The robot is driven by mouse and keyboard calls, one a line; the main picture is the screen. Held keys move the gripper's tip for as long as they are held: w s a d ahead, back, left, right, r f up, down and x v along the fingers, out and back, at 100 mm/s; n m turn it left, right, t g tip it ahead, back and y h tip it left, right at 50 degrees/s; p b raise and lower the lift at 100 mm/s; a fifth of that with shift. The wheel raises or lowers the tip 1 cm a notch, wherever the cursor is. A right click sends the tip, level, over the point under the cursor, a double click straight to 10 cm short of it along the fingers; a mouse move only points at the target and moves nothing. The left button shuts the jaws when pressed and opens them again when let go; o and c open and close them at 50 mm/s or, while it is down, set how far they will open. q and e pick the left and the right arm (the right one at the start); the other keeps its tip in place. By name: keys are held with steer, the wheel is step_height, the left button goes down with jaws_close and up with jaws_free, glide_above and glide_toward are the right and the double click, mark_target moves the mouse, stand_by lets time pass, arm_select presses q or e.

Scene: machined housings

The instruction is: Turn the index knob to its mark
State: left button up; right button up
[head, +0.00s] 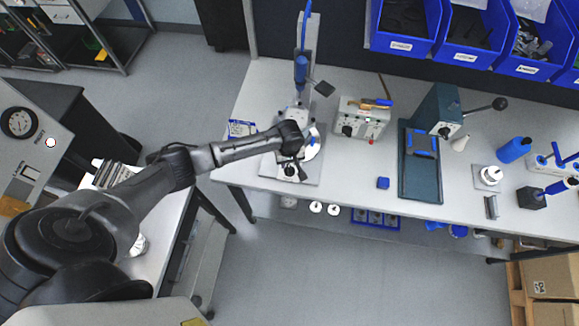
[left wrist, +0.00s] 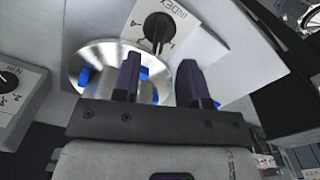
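The index knob (left wrist: 157,27) is a black round knob on a white plate lettered INDEX, at the top of the left wrist view. A pale line shows on its lower part; the small marks around it are hard to read. In the head view a dark knob (head: 290,171) shows at the front of the fixture, just below my left gripper (head: 297,158). In the left wrist view my left gripper (left wrist: 160,78) is open, its two dark fingers apart with the knob beyond the gap and no contact visible. My right gripper is not in view.
A shiny round disc (left wrist: 105,57) with blue pads lies behind the fingers. Another knob plate (left wrist: 22,98) is at the left of the wrist view. On the bench (head: 350,185) stand a control box (head: 362,118) and a dark green press (head: 437,108). The bench's front middle is mostly clear.

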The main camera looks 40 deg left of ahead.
mark_target(289, 168)
arm_select(q)
steer(key=shift+f, duration=2.75)
jaws_close()
